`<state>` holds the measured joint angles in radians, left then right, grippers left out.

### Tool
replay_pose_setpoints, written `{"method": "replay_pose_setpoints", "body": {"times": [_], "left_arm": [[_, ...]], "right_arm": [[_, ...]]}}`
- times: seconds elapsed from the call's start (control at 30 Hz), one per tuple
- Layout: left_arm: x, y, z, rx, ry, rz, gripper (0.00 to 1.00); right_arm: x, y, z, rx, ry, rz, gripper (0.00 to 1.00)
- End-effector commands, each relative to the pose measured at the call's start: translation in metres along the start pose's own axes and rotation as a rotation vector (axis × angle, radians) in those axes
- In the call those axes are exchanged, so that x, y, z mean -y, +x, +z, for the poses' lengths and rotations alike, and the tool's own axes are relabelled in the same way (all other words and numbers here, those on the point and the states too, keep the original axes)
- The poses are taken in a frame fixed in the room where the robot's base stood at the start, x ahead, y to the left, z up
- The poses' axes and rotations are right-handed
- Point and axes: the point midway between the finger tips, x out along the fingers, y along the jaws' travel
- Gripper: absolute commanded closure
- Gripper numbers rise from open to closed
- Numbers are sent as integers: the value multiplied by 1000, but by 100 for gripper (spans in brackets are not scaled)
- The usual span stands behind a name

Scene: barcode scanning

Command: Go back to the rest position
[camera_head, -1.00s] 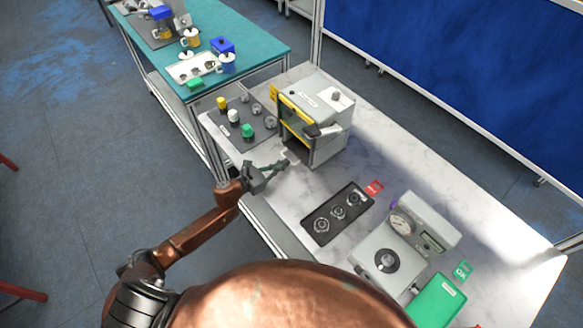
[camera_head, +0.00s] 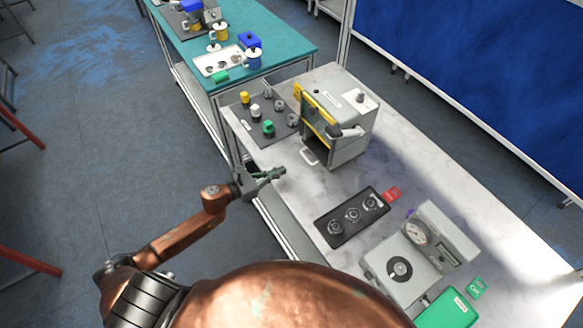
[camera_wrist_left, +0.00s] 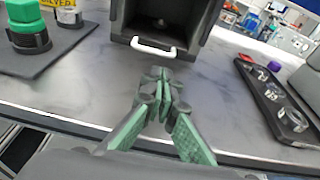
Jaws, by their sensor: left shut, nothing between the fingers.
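My left gripper (camera_head: 274,174) is shut and empty, over the left edge of the marble-topped table (camera_head: 312,196) in the head view. In the left wrist view its green-padded fingers (camera_wrist_left: 163,82) point toward the front of a grey box-shaped machine (camera_wrist_left: 166,30). The machine (camera_head: 348,110) has a yellow frame, a dark opening and a white handle (camera_wrist_left: 153,47) low at its front. The fingers are apart from the handle. My right gripper is not in view.
A dark mat (camera_head: 262,118) with yellow, white and green knobs lies left of the machine. A black tray (camera_head: 352,217) with several round parts, a red card (camera_head: 392,194) and a dial gauge device (camera_head: 418,235) are nearer. A teal table (camera_head: 280,32) stands behind.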

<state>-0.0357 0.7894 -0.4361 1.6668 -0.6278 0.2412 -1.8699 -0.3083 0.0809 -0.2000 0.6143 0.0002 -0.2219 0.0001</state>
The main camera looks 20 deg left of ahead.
Motion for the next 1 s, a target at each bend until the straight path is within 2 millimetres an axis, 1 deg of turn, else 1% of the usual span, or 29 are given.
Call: {"method": "replay_pose_setpoints", "body": {"times": [0.03, 0.1, 0.2, 0.33, 0.53, 0.63, 0.67, 0.77, 0.87, 0.9, 0.97, 1.0], "left_arm": [[0, -10, -3, -3, 0, 1, 100], [0, -19, -2, -2, -1, 2, 100], [0, -28, -1, -1, -1, 0, 100], [0, -32, 0, 0, 0, -1, 100], [1, -31, 0, 0, -3, -1, 100], [-1, -31, 2, 11, -71, 32, 100], [-2, -31, 3, 19, -115, 54, 100], [-13, -36, 6, 60, -364, 174, 100], [-29, -53, 1, 127, -739, 343, 100], [-35, -63, -6, 158, -904, 416, 100], [-41, -81, -18, 208, -1147, 525, 100], [-42, -95, -30, 244, -1310, 598, 100]], "right_arm": [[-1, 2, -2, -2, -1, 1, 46], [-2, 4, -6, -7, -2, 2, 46], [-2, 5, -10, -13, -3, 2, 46], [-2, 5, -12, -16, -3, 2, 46], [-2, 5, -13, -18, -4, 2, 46], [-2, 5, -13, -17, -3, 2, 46], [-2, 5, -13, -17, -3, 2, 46], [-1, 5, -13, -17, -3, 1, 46], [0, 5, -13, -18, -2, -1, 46], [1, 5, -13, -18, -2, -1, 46], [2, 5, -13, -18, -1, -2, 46], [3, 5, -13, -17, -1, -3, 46]]}}
